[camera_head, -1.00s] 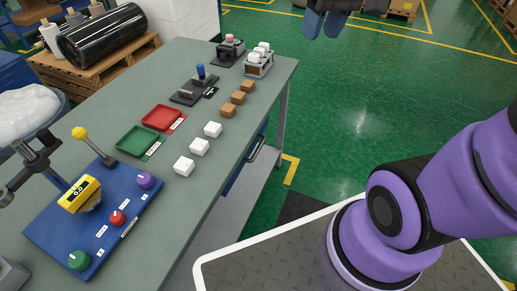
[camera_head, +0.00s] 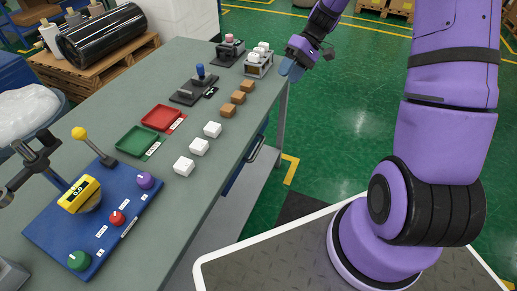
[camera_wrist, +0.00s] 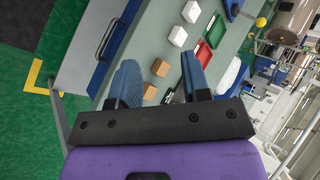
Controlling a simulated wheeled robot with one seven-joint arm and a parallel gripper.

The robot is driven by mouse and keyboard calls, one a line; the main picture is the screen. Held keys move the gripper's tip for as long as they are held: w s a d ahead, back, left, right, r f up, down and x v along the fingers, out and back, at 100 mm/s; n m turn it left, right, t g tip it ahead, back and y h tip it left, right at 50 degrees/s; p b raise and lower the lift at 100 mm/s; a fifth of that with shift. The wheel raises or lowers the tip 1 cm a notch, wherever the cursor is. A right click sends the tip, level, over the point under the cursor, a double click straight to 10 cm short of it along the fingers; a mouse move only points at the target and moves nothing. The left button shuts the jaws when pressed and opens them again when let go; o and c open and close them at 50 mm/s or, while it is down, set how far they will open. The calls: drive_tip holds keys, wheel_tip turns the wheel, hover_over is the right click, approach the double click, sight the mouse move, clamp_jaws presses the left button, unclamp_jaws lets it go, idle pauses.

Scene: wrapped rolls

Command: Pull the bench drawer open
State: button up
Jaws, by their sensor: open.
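The bench drawer (camera_head: 236,176) has a blue front under the bench's right side. Its dark bar handle (camera_head: 256,149) sticks out from that front. In the wrist view the drawer front (camera_wrist: 122,38) and handle (camera_wrist: 106,40) show at upper left; the front looks about flush with the bench. My gripper (camera_head: 291,68) is beside the bench's far right corner, well beyond the handle. In the wrist view its two blue fingers (camera_wrist: 160,72) are spread with nothing held between them. The handle lies to the left of the fingers, apart from them.
The grey bench top (camera_head: 165,215) carries white blocks (camera_head: 199,147), brown blocks (camera_head: 238,98), a red tray (camera_head: 162,117), a green tray (camera_head: 138,141) and a blue control panel (camera_head: 92,222). A bench leg (camera_head: 281,119) stands near my gripper. Green floor (camera_head: 350,110) right of the bench is clear.

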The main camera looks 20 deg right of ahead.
drive_tip(key=w+d+f+m+t+y, duration=0.1)
drive_tip(key=w+f+y, duration=0.15)
drive_tip(key=f, duration=0.75)
drive_tip(key=w+d+f+t+y, duration=0.15)
drive_tip(key=f+y, duration=0.25)
drive_tip(key=f, duration=0.5)
drive_tip(key=m+t+y, duration=0.4)
drive_tip(key=m+t, duration=0.1)
drive_tip(key=t, duration=0.3)
approach(259, 147)
drive_tip(key=x, duration=0.6)
drive_tip(key=f+x, duration=0.1)
drive_tip(key=x, duration=0.3)
clamp_jaws()
